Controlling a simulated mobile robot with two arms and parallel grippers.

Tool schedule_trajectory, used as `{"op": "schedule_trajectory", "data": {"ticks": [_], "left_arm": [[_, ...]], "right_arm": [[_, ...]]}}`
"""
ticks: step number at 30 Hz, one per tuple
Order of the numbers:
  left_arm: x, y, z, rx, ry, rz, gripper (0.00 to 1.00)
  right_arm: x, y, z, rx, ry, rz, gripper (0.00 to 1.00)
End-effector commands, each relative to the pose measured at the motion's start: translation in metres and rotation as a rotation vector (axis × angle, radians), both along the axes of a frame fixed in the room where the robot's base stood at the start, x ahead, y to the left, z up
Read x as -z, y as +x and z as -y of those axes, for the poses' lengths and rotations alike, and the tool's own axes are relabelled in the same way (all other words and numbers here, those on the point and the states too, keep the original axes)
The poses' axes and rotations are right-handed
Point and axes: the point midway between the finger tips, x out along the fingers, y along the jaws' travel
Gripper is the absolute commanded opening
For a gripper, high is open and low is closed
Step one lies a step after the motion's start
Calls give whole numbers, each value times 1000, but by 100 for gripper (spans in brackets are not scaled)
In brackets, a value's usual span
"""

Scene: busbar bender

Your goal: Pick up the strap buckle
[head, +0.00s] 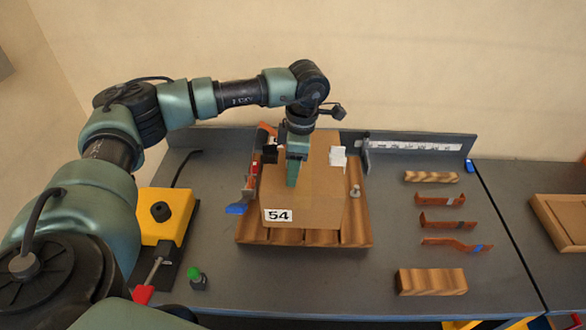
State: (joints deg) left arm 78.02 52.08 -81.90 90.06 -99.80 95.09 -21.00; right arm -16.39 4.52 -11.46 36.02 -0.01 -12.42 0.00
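A brown box (318,197) with a "54" label stands on a slatted wooden pallet (355,237). My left gripper (293,180) points down over the box's upper left part. Its fingers overlap in this view, so I cannot tell if they are apart, hold something, or touch the box. No strap buckle is clearly recognisable. A small grey metal piece (355,191) lies at the pallet's right side, and a white piece (338,156) sits at the box's back right edge; either is too small to name surely. My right gripper is out of view.
A yellow unit (165,217) and a green-topped piece (196,277) stand further left. Copper bars (441,199) and wooden blocks (431,281) lie right. A ruled fence (415,147) runs behind.

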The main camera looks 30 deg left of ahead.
Motion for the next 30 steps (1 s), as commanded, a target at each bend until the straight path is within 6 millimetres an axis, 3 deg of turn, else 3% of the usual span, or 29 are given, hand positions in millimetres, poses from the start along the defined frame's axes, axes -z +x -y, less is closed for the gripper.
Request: {"op": "schedule_trajectory", "data": {"ticks": [1, 5, 10, 20, 26, 30], "left_arm": [[0, 0, 0, 0, 0, 0, 34], [0, 0, 0, 0, 0, 0, 0], [-1, 0, 0, 0, -1, 1, 0], [-10, 1, 0, -1, -1, 3, 0], [-43, 2, 1, 0, -1, 6, 0], [-82, 2, 1, 1, -1, 9, 0]], "right_arm": [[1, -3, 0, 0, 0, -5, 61], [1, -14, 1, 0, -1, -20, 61], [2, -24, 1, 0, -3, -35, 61], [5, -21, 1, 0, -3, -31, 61], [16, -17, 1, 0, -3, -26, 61], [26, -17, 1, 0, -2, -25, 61]]}}
